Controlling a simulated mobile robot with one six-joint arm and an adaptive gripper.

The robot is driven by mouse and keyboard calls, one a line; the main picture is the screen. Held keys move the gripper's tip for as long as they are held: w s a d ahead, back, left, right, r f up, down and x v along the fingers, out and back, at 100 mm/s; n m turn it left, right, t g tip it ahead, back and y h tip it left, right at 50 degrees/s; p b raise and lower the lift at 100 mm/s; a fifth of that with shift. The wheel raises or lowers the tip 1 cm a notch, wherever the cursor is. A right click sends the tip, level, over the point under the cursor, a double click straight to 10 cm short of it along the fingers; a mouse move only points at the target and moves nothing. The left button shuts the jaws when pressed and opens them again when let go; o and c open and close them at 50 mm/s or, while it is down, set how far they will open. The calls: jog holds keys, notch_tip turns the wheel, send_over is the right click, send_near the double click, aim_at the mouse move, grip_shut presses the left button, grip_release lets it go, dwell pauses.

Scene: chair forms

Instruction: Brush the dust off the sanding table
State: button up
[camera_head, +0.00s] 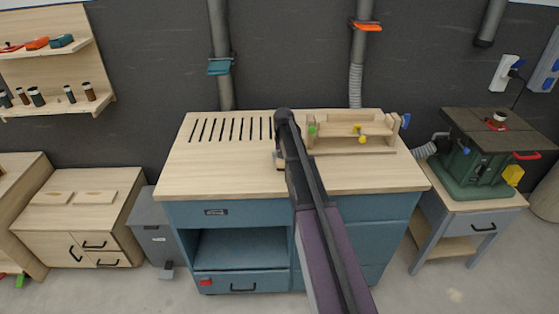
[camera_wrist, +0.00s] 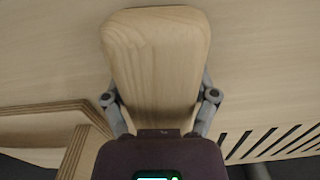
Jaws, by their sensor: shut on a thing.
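The sanding table (camera_head: 225,178) has a pale wooden top with a row of dark slots at its back left and a blue cabinet body below. My gripper (camera_wrist: 160,98) is shut on a pale wooden brush (camera_wrist: 157,55), with one finger on each side of it. In the head view the brush (camera_head: 279,161) shows only in part at the middle of the tabletop, because my arm covers the rest. Its bristles are hidden, and I cannot tell whether it touches the top. I cannot make out any dust on the table.
A wooden jig (camera_head: 350,142) with green and yellow knobs stands on the table's back right. A green machine (camera_head: 480,160) stands on a stand to the right. A grey bin (camera_head: 155,232) and a wooden cabinet (camera_head: 75,215) are at left. The tabletop's left front is clear.

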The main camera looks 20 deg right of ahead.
jog(key=shift+r, duration=0.1)
dwell(0.3)
notch_tip(320, 180, up, 6)
jog(key=p, duration=0.6)
dwell(0.5)
jog(key=shift+r+p, duration=1.45)
jog(key=shift+p, duration=0.1)
